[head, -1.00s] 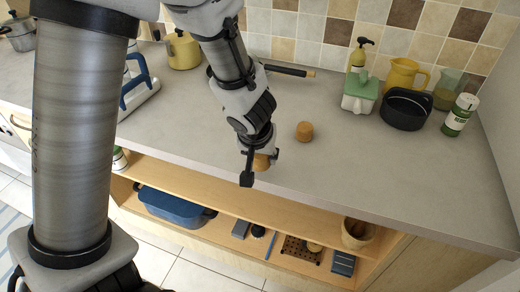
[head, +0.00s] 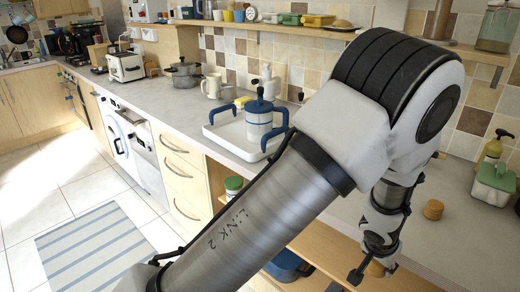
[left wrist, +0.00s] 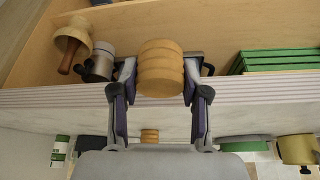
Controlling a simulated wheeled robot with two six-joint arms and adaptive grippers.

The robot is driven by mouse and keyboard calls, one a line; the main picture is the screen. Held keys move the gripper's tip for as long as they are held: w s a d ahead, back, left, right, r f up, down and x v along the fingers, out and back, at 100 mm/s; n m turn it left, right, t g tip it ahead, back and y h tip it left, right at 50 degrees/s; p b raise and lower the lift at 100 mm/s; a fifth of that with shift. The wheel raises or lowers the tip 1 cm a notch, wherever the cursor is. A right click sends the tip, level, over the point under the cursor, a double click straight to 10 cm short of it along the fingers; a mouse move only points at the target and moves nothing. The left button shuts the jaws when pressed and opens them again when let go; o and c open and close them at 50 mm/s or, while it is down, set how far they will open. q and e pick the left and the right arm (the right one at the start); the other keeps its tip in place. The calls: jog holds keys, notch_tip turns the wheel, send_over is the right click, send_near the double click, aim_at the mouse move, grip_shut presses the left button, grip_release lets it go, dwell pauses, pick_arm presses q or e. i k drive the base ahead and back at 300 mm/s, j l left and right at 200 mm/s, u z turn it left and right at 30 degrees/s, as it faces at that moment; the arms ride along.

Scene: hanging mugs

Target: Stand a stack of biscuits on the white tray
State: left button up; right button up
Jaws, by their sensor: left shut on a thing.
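My left gripper (head: 368,268) is shut on a stack of round tan biscuits (left wrist: 160,68), held near the counter's front edge. In the left wrist view the stack sits between the two fingertips; in the head view it is mostly hidden by the gripper. Another short biscuit stack (head: 433,209) stands on the counter behind the gripper and also shows in the left wrist view (left wrist: 150,135). The white tray (head: 225,137) with blue handles lies on the counter left of my arm. A white-and-blue canister (head: 259,117) stands on it. My right gripper is not in view.
A yellow sponge-like item (head: 243,101), a cream mug (head: 211,86) and a grey pot (head: 185,76) stand behind or left of the tray. A green-lidded container (head: 493,184) stands at the right. An open shelf lies below the counter. Bare tray surface shows left of the canister.

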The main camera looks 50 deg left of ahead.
aim_at(224, 134)
jog(key=j+u, duration=0.35)
jog(key=i+j+u, duration=0.1)
jog(key=j+u, duration=0.25)
jog(key=i+j+u, duration=0.1)
jog(key=u, duration=0.3)
